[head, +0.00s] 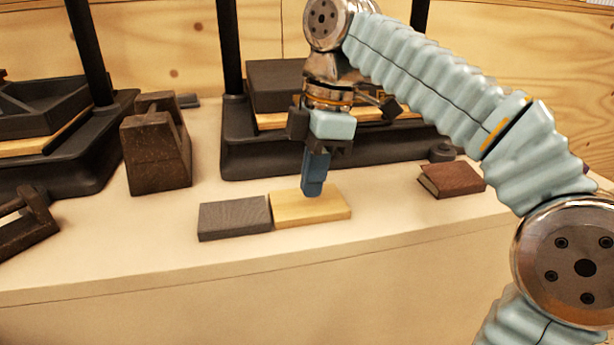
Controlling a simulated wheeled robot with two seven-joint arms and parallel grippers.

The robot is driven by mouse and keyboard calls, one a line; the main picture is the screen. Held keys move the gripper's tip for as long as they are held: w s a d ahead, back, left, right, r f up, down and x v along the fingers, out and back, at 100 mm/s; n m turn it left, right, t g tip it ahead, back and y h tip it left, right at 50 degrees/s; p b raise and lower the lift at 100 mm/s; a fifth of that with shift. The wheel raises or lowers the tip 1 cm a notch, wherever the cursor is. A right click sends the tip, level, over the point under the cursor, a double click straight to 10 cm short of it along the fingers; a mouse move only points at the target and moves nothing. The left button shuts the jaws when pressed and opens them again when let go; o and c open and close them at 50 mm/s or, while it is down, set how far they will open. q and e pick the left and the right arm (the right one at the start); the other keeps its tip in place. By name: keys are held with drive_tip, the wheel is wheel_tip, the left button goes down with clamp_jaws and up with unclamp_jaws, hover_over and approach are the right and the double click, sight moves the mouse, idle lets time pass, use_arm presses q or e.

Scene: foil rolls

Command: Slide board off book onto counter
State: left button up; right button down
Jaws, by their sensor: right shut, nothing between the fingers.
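A light wooden board (330,208) lies flat near the front of the counter (130,255). Its left end meets the right end of a dark grey slab (234,218), which looks about as thick. Nothing shows under the board, and it looks level. A reddish-brown book (455,179) lies on the counter to the right, apart from the board, with nothing on it. My right gripper (312,188) points down with its blue fingers shut and empty. The fingertips are at the board's top, near its left half; I cannot tell whether they touch it. My left gripper is out of view.
Behind my right gripper stands a dark press-like frame (240,150) with black posts. Another (85,150) stands at the left. A rusty brown block with a handle (157,155) sits between them. The counter is clear in front and between board and book.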

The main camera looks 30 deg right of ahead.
drive_tip(key=shift+r+p, duration=0.9)
drive_tip(key=shift+p, duration=0.1)
drive_tip(key=shift+a, duration=0.15)
drive_tip(key=s+d, duration=0.1)
drive_tip(key=d, duration=0.7)
drive_tip(key=s+d+b, duration=0.1)
drive_tip(key=d, duration=0.3)
drive_tip(key=shift+s+f, duration=0.1)
drive_tip(key=shift+s, duration=0.2)
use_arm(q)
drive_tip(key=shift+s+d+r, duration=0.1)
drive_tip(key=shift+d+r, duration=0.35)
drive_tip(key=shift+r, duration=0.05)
